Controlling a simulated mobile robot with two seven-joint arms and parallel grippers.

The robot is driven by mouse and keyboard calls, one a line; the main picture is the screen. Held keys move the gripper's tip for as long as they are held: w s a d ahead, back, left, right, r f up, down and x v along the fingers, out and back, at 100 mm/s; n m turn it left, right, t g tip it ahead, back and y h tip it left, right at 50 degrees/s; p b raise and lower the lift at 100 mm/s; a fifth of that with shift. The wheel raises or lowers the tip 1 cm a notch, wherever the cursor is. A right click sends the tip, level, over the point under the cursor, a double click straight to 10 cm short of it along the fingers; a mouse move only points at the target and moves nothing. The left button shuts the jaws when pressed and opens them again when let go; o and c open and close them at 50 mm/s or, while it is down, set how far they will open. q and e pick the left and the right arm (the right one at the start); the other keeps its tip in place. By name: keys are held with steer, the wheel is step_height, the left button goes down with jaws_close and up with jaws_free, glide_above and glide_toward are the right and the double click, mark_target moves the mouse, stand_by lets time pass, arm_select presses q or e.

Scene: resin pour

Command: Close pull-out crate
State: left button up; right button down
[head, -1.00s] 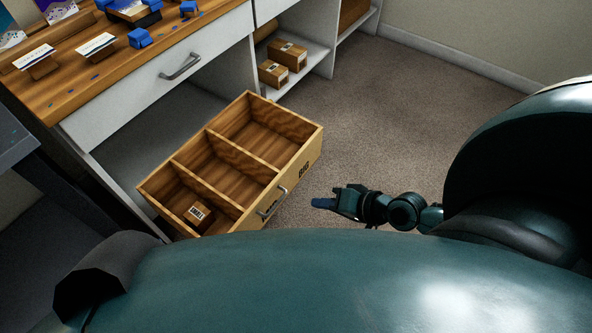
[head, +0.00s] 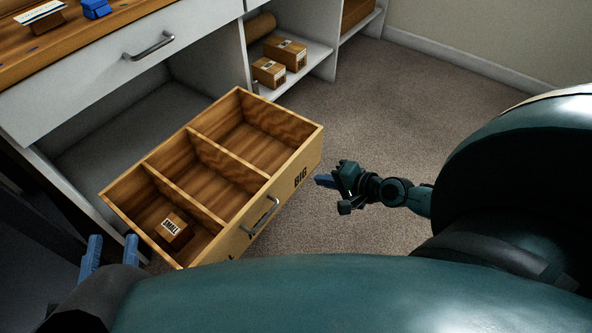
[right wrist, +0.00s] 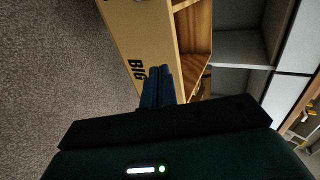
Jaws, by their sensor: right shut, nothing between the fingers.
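The wooden pull-out crate (head: 284,188) is pulled well out from the white cabinet over the floor. It has three compartments, and a small box labelled SMALL (head: 174,228) sits in the left one. Its front carries a metal handle (head: 262,215) and the word BIG. My right gripper (head: 322,181) is shut and empty, just right of the crate front. In the right wrist view the crate front (right wrist: 140,40) is beside the fingertips (right wrist: 158,72); contact cannot be told. My left gripper (head: 111,243) shows two separated blue fingers left of the crate's near-left corner.
The white cabinet's drawer (head: 110,75) with a metal handle is shut above the crate's bay. Cardboard boxes (head: 285,53) stand on the shelf to the right. A wooden worktop (head: 65,47) lies above. Carpet (head: 400,110) right of the crate is clear.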

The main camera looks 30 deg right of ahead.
arm_select(q)
steer(key=shift+d+b, duration=0.15)
steer(key=shift+b, duration=0.3)
arm_select(e)
steer(key=r+x, duration=0.1)
steer(key=x, duration=0.8)
steer(key=shift+w+a+r, duration=0.3)
steer(key=shift+w+r, duration=0.05)
steer(key=shift+w, duration=0.1)
steer(key=shift+w, duration=0.1)
